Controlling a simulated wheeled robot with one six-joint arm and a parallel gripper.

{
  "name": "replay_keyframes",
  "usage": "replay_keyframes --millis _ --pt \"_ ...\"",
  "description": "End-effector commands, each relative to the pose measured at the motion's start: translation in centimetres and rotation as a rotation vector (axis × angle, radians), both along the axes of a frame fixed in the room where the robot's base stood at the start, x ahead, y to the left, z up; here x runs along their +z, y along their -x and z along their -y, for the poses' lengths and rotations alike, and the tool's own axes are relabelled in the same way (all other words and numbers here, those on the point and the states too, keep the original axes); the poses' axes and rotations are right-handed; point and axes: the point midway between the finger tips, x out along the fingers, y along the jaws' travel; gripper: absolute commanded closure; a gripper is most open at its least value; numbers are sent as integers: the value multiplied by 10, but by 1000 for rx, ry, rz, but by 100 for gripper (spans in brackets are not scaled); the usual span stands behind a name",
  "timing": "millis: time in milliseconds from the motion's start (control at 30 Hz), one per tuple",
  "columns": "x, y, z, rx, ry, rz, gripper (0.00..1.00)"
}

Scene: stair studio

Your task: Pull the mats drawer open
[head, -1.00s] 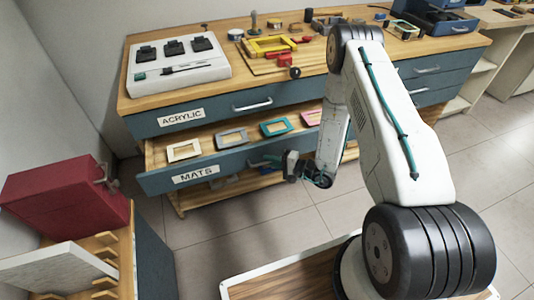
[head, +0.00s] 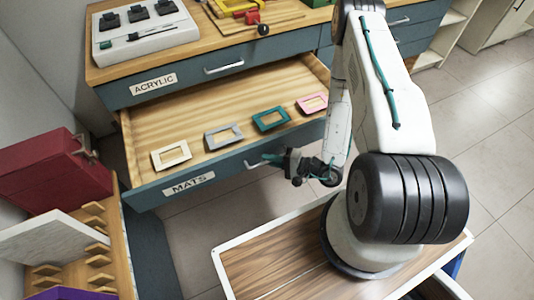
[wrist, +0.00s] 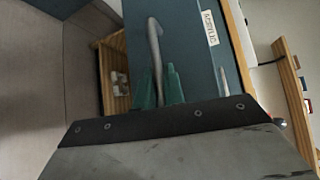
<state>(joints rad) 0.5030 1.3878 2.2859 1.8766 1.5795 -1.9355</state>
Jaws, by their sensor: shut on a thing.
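The mats drawer (head: 228,170), a blue front with a MATS label (head: 189,184), stands well out from the cabinet, its wooden inside showing. Four-sided mats lie in it: cream (head: 171,155), grey (head: 224,136), teal (head: 271,119) and pink (head: 312,103). My gripper (head: 270,160) is at the drawer front, right of the label. In the wrist view, the green fingers of my gripper (wrist: 158,88) are shut on the silver drawer handle (wrist: 155,45), one on each side. In the head view my gripper partly hides this handle.
The closed acrylic drawer (head: 187,83) is above. The worktop (head: 100,73) holds a white panel (head: 145,33). A red box (head: 52,172) and slotted wooden rack (head: 122,260) stand at left. Floor is clear at right.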

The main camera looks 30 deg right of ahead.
Motion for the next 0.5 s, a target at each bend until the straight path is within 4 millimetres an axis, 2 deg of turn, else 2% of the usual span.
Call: replay_keyframes --millis 433,467,500 --pt "0 1 3 -8 4 4 100" --pt "0 1 3 -8 4 4 84" --pt "0 1 3 -7 4 4 80"
